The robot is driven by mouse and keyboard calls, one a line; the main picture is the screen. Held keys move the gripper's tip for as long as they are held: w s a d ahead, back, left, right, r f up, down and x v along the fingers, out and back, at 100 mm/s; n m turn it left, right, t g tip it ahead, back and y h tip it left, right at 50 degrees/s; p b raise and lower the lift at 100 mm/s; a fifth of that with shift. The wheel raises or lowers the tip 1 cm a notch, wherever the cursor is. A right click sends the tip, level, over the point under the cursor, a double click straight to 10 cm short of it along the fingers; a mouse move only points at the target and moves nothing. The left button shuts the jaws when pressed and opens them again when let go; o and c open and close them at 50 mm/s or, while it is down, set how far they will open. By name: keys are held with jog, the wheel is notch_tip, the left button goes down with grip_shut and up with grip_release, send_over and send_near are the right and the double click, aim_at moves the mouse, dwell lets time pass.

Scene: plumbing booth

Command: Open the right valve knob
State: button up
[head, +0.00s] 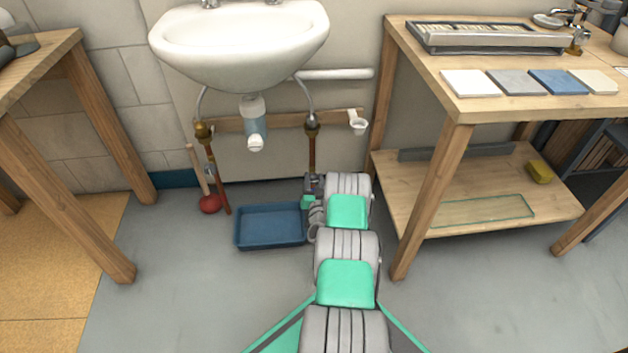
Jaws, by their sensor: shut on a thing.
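Two copper pipes rise to the wall under a white sink (240,42). The right pipe (312,152) runs down from a brass and grey fitting (312,122), and its lower part is behind the end of my arm. The right valve knob cannot be made out, as my gripper covers that place. My gripper (313,184) is at the lower right pipe, small and partly hidden by my own wrist. It is shut on what appears to be the right valve knob; the fingertips are not clear.
A blue tray (270,245) lies on the floor left of my arm. A red plunger (209,204) stands by the left pipe. A wooden workbench (437,190) is close on the right, and another table (100,130) stands at left.

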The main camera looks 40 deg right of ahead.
grip_shut()
jog(key=shift+n, duration=0.4)
jog(key=n+p, duration=0.1)
jog(key=n, duration=0.2)
jog(key=shift+a, duration=0.1)
jog(key=n+p, duration=0.1)
jog(key=n, duration=0.3)
jog(key=shift+a, duration=0.1)
jog(key=n, duration=0.5)
jog(key=shift+w+f, duration=0.1)
jog(key=shift+f, duration=0.05)
jog(key=shift+f+n+b, duration=0.1)
jog(key=shift+n+b, duration=0.25)
jog(key=shift+n, duration=1.85)
